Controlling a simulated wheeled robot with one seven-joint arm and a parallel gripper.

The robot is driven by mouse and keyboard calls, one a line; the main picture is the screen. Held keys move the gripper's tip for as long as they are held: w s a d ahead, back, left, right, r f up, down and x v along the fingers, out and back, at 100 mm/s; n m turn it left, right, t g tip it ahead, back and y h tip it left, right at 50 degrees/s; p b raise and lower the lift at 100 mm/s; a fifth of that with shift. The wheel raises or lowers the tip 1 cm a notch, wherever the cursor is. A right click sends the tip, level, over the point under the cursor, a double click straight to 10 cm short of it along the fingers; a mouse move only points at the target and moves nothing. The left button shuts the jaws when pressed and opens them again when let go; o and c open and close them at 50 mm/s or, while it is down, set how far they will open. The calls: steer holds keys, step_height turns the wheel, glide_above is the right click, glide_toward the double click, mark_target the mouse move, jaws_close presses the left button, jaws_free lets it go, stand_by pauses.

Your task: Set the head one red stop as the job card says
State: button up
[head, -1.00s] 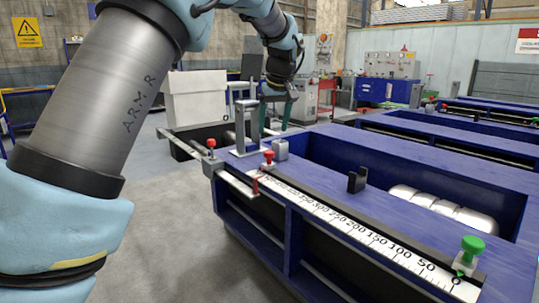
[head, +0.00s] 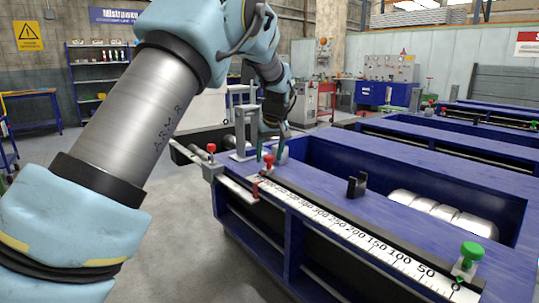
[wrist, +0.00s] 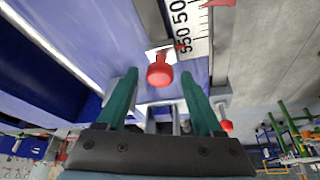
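The red stop with its red knob (head: 269,159) sits on the rail near the far, high-number end of the white scale (head: 345,229). In the wrist view the red knob (wrist: 160,72) lies between my green fingertips, with a gap on each side. Its metal plate is next to the scale (wrist: 188,25), near the 550 mark; the exact reading is unclear. My gripper (head: 273,154) is open, pointing down at the knob; in the wrist view (wrist: 160,80) it holds nothing. No job card can be made out.
A second red knob (head: 211,148) stands on the table's end bracket; it also shows in the wrist view (wrist: 226,126). A green knob (head: 472,252) is at the zero end. A black block (head: 356,187) stands along the rail. Floor at the left is clear.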

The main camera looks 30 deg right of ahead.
jaws_close()
stand_by(0.3)
stand_by(0.9)
